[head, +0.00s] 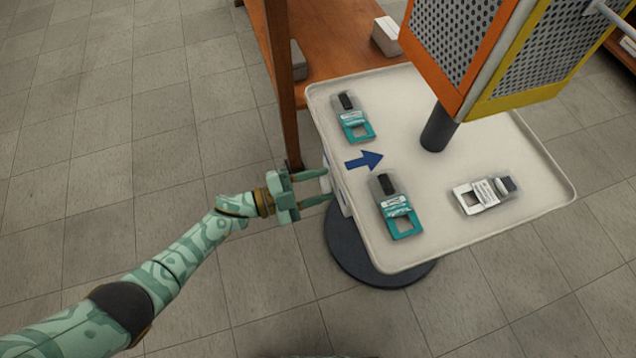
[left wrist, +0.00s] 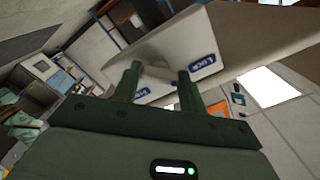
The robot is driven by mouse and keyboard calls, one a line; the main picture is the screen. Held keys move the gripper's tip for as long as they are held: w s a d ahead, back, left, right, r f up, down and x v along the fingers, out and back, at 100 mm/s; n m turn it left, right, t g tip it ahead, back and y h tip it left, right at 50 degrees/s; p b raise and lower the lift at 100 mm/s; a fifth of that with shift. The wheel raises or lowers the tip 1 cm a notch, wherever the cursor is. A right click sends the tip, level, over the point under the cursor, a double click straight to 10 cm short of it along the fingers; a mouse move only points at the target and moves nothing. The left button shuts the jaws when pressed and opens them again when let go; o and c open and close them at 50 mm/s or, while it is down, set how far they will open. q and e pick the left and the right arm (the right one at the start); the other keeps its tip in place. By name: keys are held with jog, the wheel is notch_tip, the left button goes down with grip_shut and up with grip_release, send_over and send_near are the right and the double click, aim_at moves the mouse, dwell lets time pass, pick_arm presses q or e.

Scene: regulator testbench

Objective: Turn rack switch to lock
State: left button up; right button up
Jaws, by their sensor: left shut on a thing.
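The rack switch (head: 325,183) is a small white knob on the left side of the white tray-topped stand, mostly hidden by my fingers. My left gripper (head: 329,186) reaches it from the left and is shut on it. In the left wrist view, the two green fingers (left wrist: 159,71) stand on either side of the pale knob against a white panel (left wrist: 178,40). A blue label reading LOCK (left wrist: 202,62) is right of the fingers. Another blue label (left wrist: 143,93), too small to read, is below. The knob's exact angle cannot be told. My right gripper is not in view.
A perforated orange-and-yellow panel (head: 455,40) rises on a dark post. A wooden shelf (head: 335,40) stands behind. The floor at left is clear.

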pick_arm(q)
jog(key=shift+a+f, duration=0.1)
jog(key=shift+f, duration=0.05)
jog(key=o, duration=1)
jog(key=p+v, duration=0.2)
jog(key=v, duration=1.4)
jog(key=shift+a, duration=0.15)
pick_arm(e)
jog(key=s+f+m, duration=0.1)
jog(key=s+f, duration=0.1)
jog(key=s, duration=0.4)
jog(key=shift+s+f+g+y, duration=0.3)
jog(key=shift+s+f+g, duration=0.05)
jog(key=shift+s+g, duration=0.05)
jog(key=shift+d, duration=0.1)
